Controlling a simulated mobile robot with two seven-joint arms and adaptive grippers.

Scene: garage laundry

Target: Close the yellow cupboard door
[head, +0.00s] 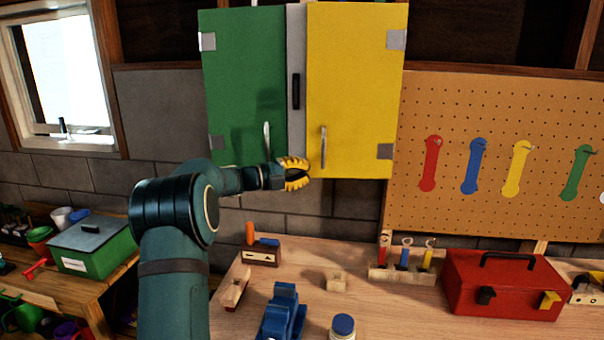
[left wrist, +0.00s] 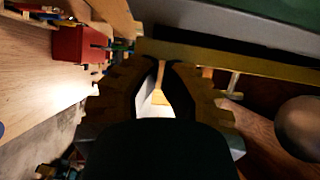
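The yellow cupboard door (head: 355,90) is on the right of the wall cupboard, with a metal handle (head: 323,147) near its lower left. It looks nearly flat to the front; I cannot tell whether a small gap is left. My left gripper (head: 309,172) is at the door's lower left corner, below the handle. I cannot tell whether it touches the door. Its fingertips are a little apart and I see nothing held. In the left wrist view, a yellow strip, seemingly the door (left wrist: 270,66), crosses beyond the fingertips (left wrist: 162,65). My right gripper is not in view.
A green door (head: 245,80) is left of the yellow one, with a grey strip between. Below is a workbench (head: 330,255) with wooden items, a blue vise (head: 283,312) and a red toolbox (head: 505,285). A pegboard (head: 495,110) is on the right.

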